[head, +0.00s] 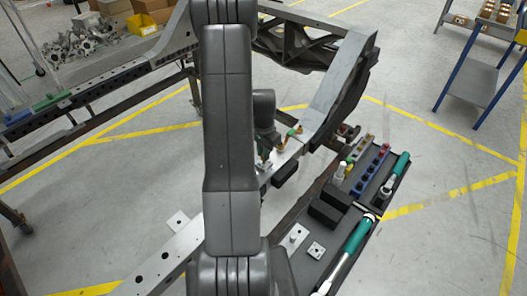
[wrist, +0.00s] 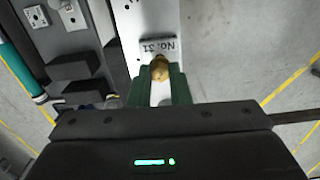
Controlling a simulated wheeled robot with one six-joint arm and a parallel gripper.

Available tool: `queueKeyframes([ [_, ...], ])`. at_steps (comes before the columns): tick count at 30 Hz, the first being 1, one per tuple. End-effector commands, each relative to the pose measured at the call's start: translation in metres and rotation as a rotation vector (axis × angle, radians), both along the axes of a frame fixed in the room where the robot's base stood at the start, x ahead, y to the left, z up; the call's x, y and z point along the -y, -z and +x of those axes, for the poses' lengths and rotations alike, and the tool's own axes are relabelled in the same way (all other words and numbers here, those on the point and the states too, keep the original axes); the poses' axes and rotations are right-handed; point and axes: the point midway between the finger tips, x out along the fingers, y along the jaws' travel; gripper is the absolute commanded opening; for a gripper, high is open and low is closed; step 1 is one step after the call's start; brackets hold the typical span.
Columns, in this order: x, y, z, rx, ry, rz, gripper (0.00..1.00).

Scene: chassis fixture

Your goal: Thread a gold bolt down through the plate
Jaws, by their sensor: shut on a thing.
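My gripper (wrist: 160,80) has green fingers, shut on a gold bolt (wrist: 160,67) in the wrist view. The bolt's rounded gold end shows between the fingertips. In the head view my gripper (head: 264,160) is low over the pale rail, partly behind my arm. Small gold and green pieces (head: 294,132) stand just right of it.
A dark tray (head: 330,232) right of the rail holds black blocks (head: 325,212), a green-handled tool (head: 352,245), a blue socket row (head: 370,172) and a small square plate (head: 316,250). A dark curved chassis part (head: 345,100) rises behind. A blue-legged cart (head: 475,75) stands far right.

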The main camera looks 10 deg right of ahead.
Motion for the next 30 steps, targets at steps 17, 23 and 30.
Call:
queueKeyframes([
  [17, 0.0, 0.009, 0.0, 0.0, 0.0, 0.0, 0.0],
  [23, 0.0, 0.015, 0.0, 0.0, 0.0, 0.0, 0.0],
  [30, 0.0, 0.014, 0.0, 0.0, 0.0, 0.0, 0.0],
])
